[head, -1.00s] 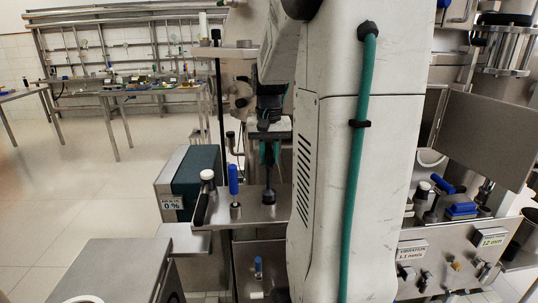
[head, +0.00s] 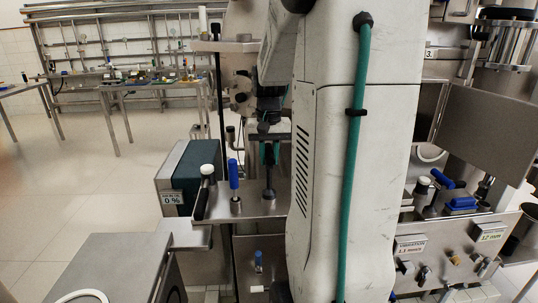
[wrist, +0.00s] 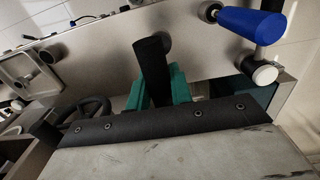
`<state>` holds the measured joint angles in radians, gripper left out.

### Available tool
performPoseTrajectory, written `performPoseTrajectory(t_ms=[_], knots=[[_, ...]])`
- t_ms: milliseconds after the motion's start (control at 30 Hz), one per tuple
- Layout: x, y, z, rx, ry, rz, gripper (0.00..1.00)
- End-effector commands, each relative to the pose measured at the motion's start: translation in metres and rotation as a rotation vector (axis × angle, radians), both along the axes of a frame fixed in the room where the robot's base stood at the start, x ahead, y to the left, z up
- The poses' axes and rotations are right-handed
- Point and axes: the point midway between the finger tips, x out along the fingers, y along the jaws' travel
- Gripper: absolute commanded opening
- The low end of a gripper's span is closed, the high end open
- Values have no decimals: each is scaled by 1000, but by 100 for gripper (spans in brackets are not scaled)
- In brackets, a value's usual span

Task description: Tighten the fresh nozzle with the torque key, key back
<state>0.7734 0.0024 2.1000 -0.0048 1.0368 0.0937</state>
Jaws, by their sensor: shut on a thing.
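My gripper (head: 268,153) has teal fingers and points down over the steel shelf (head: 255,208). It is shut on a dark upright shaft with a wider dark foot, which I take to be the torque key (head: 269,182). The foot is at the shelf, and I cannot tell whether it rests on it or hangs just above. In the wrist view the teal fingers (wrist: 155,95) sit around the black shaft (wrist: 152,62). The fresh nozzle cannot be made out; my arm hides the middle of the machine.
A blue-handled tool (head: 234,176) stands left of the key on the shelf, also in the wrist view (wrist: 250,24). A white-capped black lever (head: 207,170) is at the shelf's left end. Open floor lies beyond.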

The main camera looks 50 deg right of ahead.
Motion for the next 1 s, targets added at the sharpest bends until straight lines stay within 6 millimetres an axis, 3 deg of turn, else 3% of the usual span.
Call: performPoseTrajectory(t_ms=[333, 367, 433, 767, 1000], knots=[[1, -1, -15, -2, -2, 0, 0], [1, -1, -15, -3, -3, 0, 30], [1, -1, -14, -3, -3, 0, 47], [1, -1, -11, -2, -2, 0, 47], [1, -1, 25, -5, -4, 0, 47]])
